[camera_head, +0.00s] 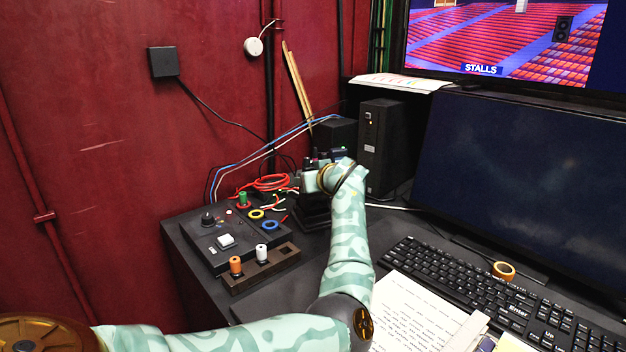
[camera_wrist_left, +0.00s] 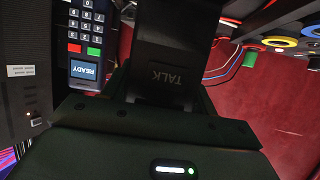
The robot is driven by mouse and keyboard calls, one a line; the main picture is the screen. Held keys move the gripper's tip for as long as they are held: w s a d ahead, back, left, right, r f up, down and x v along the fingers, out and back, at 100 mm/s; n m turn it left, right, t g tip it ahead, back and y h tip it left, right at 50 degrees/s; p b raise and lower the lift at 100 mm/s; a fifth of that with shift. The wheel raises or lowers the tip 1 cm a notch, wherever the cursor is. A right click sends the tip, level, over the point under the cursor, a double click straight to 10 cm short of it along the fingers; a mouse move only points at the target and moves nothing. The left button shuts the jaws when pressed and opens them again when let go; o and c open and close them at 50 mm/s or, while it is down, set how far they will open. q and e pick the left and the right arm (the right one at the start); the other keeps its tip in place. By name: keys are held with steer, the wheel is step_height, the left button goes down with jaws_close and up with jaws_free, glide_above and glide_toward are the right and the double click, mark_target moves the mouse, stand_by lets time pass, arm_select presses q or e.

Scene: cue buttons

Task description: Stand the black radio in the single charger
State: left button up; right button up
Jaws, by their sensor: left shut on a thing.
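The black radio (camera_wrist_left: 180,55) fills the upper middle of the left wrist view, with a dark TALK button facing the camera. My left gripper (camera_wrist_left: 160,108) is shut on it; its dark fingers are hard to tell from the radio's black body. In the head view my left arm reaches to the back of the desk and its wrist hides most of the gripper and the radio. A dark block (camera_head: 315,208) below the wrist may be the single charger, but I cannot tell. Whether the radio touches it is hidden. My right gripper is in neither view.
A keypad unit (camera_wrist_left: 85,70) reading READY is close beside the radio. A black tower (camera_head: 382,145) stands right of my wrist. A control box (camera_head: 205,240), a rack with orange and white plugs (camera_head: 262,268) and loose cables lie left. The keyboard (camera_head: 450,280) is at right.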

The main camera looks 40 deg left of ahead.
arm_select(q)
steer(key=shift+f, duration=0.5)
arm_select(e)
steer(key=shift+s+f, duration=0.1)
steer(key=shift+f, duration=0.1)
arm_select(q)
steer(key=o, duration=1.2)
steer(key=shift+r, duration=0.4)
steer(key=p+v, duration=0.1)
steer(key=v, duration=0.3)
steer(key=p+v, duration=0.1)
steer(key=v, duration=0.3)
steer(key=p+v, duration=0.1)
steer(key=v, duration=0.3)
steer(key=shift+r, duration=0.3)
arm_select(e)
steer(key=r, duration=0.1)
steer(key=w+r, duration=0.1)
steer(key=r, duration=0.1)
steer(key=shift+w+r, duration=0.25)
